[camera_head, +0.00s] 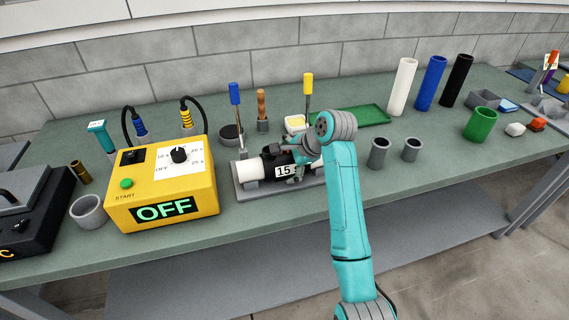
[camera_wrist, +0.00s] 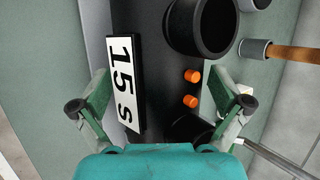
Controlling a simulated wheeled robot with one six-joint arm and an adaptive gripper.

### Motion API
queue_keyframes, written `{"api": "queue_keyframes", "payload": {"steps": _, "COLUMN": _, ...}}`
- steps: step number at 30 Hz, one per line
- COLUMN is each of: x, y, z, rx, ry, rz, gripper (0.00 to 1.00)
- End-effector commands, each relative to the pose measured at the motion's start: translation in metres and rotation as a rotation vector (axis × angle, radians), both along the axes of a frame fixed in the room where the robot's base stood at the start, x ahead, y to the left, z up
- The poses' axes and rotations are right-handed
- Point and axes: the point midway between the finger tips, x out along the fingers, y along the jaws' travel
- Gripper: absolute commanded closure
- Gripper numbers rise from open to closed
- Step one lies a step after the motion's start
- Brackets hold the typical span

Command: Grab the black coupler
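The black coupler (camera_head: 270,161) lies on its side in a grey cradle (camera_head: 250,190), with a white pipe (camera_head: 247,169) at its left end and a white "15 s" label (camera_head: 284,171) on its front. In the wrist view the coupler's dark body (camera_wrist: 155,75) carries the label (camera_wrist: 122,80), two orange pins (camera_wrist: 191,76) and black round terminals (camera_wrist: 200,25). My gripper (camera_head: 303,161) is over the coupler's right part, which my arm partly hides. In the wrist view my gripper (camera_wrist: 160,92) is open, its fingers on either side of the coupler. I see no clear contact.
A yellow control box (camera_head: 160,190) reading OFF stands left of the cradle. Behind are blue (camera_head: 235,95) and yellow (camera_head: 308,85) handled tools and a green tray (camera_head: 355,115). Two grey cups (camera_head: 378,153) stand right of my arm. The front right bench is clear.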

Motion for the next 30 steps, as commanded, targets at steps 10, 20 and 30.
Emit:
{"api": "queue_keyframes", "payload": {"steps": 10, "x": 0.0, "y": 0.0, "z": 0.001, "rx": 0.001, "ry": -0.001, "rz": 0.0, "gripper": 0.8}}
{"api": "queue_keyframes", "payload": {"steps": 20, "x": 0.001, "y": 0.0, "z": 0.009, "rx": 0.002, "ry": -0.001, "rz": -0.001, "gripper": 0.8}}
{"api": "queue_keyframes", "payload": {"steps": 30, "x": 0.001, "y": 0.0, "z": 0.068, "rx": 0.002, "ry": -0.005, "rz": 0.002, "gripper": 0.82}}
